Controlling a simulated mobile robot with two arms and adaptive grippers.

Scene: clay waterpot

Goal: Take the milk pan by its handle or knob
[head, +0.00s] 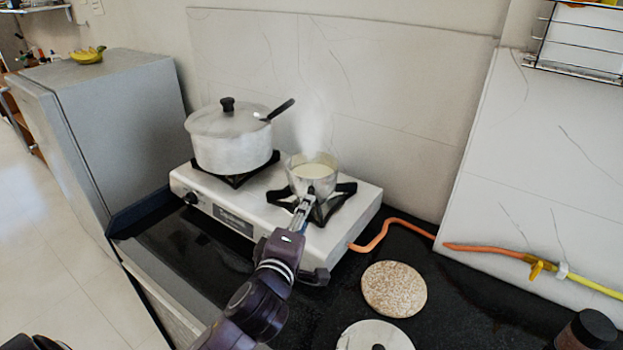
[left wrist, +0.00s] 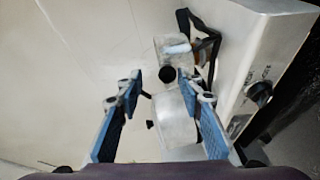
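The milk pan (head: 314,178) is a small pale pan of milk on the stove's right burner, steam rising above it. A dark handle or knob (head: 311,190) shows on its near side. My left gripper (head: 307,201) is right in front of it, seen narrow. In the left wrist view, its blue-padded fingers (left wrist: 159,80) stand apart. The round black end (left wrist: 166,73) shows between the tips with gaps on both sides; the pan (left wrist: 172,50) is behind it. Whether the tips reach as deep as the handle is hard to tell.
A large lidded pot (head: 232,150) with a dark handle sticking out stands on the left burner of the stove (head: 200,195). An orange hose (head: 385,232) runs right. A round speckled mat (head: 394,289) and a pale lid (head: 355,336) lie on the dark counter.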

